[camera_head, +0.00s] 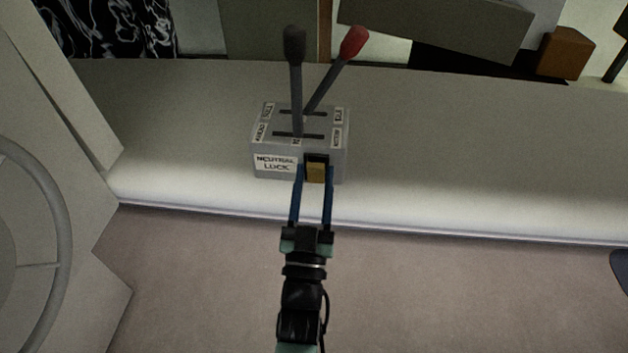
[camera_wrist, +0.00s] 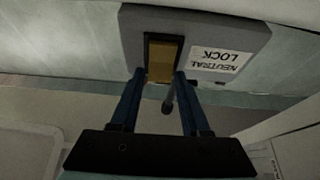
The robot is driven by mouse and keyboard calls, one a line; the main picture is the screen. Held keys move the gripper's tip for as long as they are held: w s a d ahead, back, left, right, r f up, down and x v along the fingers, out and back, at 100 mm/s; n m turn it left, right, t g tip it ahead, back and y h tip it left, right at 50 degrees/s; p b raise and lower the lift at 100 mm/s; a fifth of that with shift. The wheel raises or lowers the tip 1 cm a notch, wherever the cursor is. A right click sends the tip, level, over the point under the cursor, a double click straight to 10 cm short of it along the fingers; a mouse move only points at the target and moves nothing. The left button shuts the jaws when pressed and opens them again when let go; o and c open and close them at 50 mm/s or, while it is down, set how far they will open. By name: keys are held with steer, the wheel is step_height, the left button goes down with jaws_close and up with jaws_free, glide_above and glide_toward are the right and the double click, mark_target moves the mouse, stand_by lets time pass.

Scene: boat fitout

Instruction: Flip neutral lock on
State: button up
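A grey control box (camera_head: 262,152) sits on the pale ledge, with a "NEUTRAL LOCK" label on its front face. To the right of the label is a yellow-brown switch (camera_head: 316,172) in a black recess. The switch also shows in the wrist view (camera_wrist: 163,60). Two levers rise from slots in the box top: one with a black knob (camera_head: 294,45), one with a red knob (camera_head: 354,41). My gripper (camera_head: 314,172) has its two blue fingers apart, one on either side of the switch's lower part. Whether the fingertips touch the switch or box I cannot tell.
The pale ledge (camera_head: 480,160) is clear on both sides of the box. A grey wheel (camera_head: 62,225) is at the left. A brown block (camera_head: 564,53) and a dark grey panel (camera_head: 440,25) are at the back right.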

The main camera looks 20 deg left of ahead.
steer(key=shift+o, duration=1.2)
steer(key=shift+s+f, duration=0.1)
steer(key=p+v, duration=0.1)
steer(key=v, duration=1.1)
steer(key=shift+s, duration=0.4)
steer(key=shift+d, duration=0.1)
